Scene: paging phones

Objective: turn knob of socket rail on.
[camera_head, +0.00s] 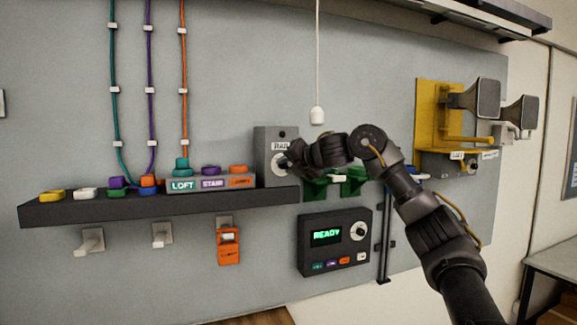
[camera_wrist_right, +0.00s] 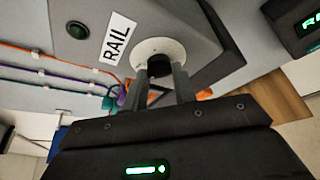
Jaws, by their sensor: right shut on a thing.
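The socket rail's grey box (camera_head: 264,146) carries a "RAIL" label and stands at the right end of the dark shelf. Its round knob has a white dial plate (camera_head: 278,166) and a dark centre, partly hidden by my right gripper (camera_head: 288,158). In the right wrist view the RAIL box (camera_wrist_right: 200,25) shows the knob (camera_wrist_right: 160,65) between my right fingers (camera_wrist_right: 166,86), which are closed on it. A dark green round lamp (camera_wrist_right: 77,29) sits beside the label and looks unlit. My left gripper is not in view.
The dark shelf (camera_head: 120,208) holds the LOFT, STAIR and third labelled sockets (camera_head: 211,184) with coloured plugs. A panel reading READY (camera_head: 335,242) hangs below right. A white pull cord (camera_head: 317,115) hangs above my right gripper. A yellow bracket with horns (camera_head: 432,110) is at right.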

